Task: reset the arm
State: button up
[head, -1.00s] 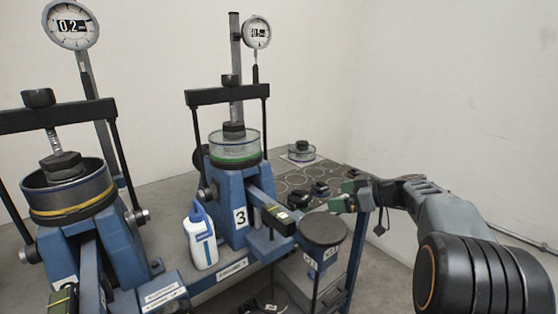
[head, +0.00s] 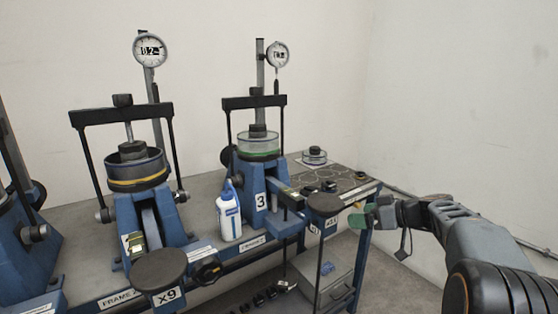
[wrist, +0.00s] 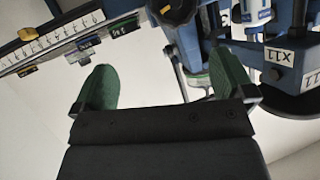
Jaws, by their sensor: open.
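I cannot tell the exact gap to that pan. In the wrist view a pan with an X11 label (wrist: 275,62) is right of the fingers.
A second lever frame (head: 150,215) with an X9 pan (head: 158,268) stands left, and part of a third at the far left edge. A white-blue bottle (head: 229,218) stands between. A dark mat (head: 345,178) lies at the bench's right end. The floor right of it looks clear.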

jog(key=s+f+m+g+h+p, duration=0.4)
jog(key=s+f+m, duration=0.2)
jog(key=s+m, duration=0.25)
jog(key=s+a+r+h+p, duration=0.3)
jog(key=s+r+p, duration=0.4)
jog(key=s+p, duration=0.1)
jog(key=s+a+r+h+p, duration=0.3)
jog(key=s+a+r+p, duration=0.1)
jog(key=s+r+p, duration=0.3)
jog(key=shift+s+n+g+p, duration=0.35)
jog(key=shift+s+g, duration=0.05)
jog(key=shift+s, duration=0.45)
jog(key=shift+c, duration=0.4)
